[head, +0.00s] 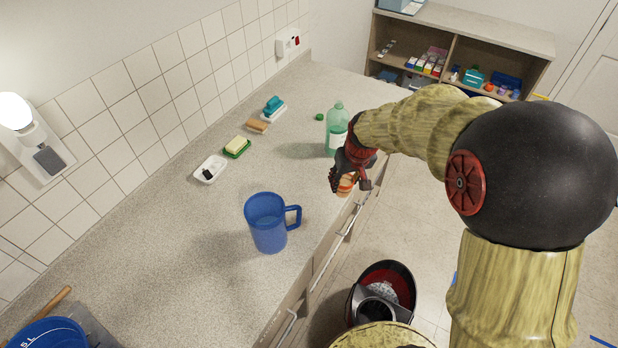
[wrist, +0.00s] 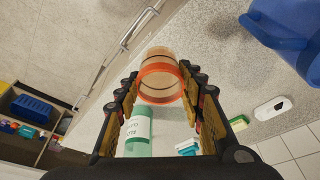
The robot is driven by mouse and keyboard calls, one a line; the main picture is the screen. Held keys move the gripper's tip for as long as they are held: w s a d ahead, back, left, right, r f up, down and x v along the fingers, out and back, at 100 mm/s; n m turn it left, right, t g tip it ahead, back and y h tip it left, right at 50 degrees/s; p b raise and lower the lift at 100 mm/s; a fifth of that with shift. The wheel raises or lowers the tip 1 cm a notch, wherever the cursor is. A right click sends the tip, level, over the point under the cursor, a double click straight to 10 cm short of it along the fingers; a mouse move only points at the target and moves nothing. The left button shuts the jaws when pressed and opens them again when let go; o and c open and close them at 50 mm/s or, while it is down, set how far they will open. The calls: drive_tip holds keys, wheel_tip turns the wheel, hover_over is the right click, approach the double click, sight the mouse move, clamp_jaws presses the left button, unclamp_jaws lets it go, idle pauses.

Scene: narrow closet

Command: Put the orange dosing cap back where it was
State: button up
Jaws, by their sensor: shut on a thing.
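My gripper (head: 350,170) is over the front edge of the counter, beside the green bottle (head: 337,140). It is shut on the orange dosing cap (head: 346,184). In the wrist view the cap (wrist: 161,78) sits between the two fingers (wrist: 160,92), a see-through cup shape with orange rings. The gripper partly hides the cap in the head view. The green bottle stands on the counter behind the gripper and also shows in the wrist view (wrist: 138,128). A small green cap (head: 319,117) lies on the counter left of the bottle.
A blue jug (head: 267,225) stands on the counter left of my gripper. A white dish (head: 210,169), a yellow sponge on green (head: 237,147), a brown brush (head: 258,126) and a teal brush (head: 274,108) line the wall side. A bin (head: 385,290) stands below. The counter between jug and bottle is clear.

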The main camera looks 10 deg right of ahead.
drive_tip(key=w+a+f, duration=0.2)
drive_tip(key=w+f, duration=0.1)
drive_tip(key=w, duration=0.1)
drive_tip(key=w+a+f+b, duration=0.1)
drive_tip(key=w+a+f, duration=0.1)
drive_tip(key=w+f, duration=0.1)
drive_tip(key=w+a+f, duration=0.2)
drive_tip(key=w+f, duration=0.1)
drive_tip(key=w, duration=0.2)
drive_tip(key=shift+w+f, duration=0.15)
drive_tip(key=shift+f, duration=0.2)
drive_tip(key=shift+f+b, duration=0.35)
drive_tip(key=shift+f, duration=1.15)
drive_tip(key=shift+f, duration=0.15)
drive_tip(key=o, duration=1.1)
drive_tip(key=shift+o, duration=0.3)
